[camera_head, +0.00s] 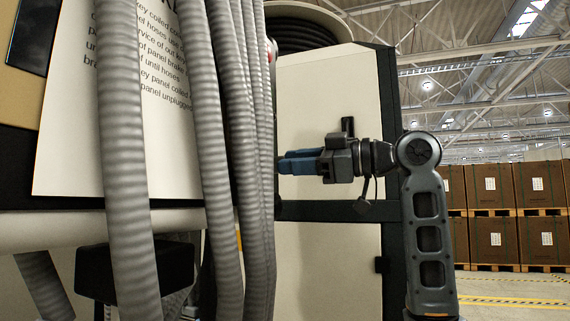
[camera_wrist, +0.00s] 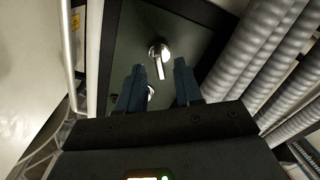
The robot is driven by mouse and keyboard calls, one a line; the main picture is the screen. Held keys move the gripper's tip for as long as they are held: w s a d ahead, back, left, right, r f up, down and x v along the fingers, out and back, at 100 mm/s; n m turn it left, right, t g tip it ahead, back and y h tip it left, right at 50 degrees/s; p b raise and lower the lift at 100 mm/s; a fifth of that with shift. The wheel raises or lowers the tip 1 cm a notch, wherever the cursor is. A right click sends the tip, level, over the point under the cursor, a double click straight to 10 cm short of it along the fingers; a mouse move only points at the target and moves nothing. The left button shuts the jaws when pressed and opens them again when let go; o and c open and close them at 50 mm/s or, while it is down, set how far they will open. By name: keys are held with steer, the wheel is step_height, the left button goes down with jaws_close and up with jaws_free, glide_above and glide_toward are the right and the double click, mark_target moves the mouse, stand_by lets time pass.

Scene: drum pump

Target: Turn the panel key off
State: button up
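In the wrist view a dark green panel (camera_wrist: 196,45) faces my gripper (camera_wrist: 158,68). A bright metal key or switch (camera_wrist: 159,52) sits on it, with a narrow bar pointing down in the picture. My two blue fingers are apart, one on each side of the bar's lower end, with nothing visibly held. Whether they touch the bar, I cannot tell. A second small metal piece shows beside the left finger, partly hidden by it. In the head view my gripper (camera_head: 284,163) points left, its tips close to the grey hoses; the key is hidden there.
Several grey ribbed hoses (camera_head: 215,130) hang in front of the panel side and run close by on the right in the wrist view. A printed sheet (camera_head: 75,120) is at left. A cream cabinet (camera_head: 325,95) stands behind my arm. Stacked brown boxes (camera_head: 490,190) are far right.

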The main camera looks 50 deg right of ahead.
steer(key=v, duration=0.5)
steer(key=shift+s, duration=0.15)
stand_by(0.4)
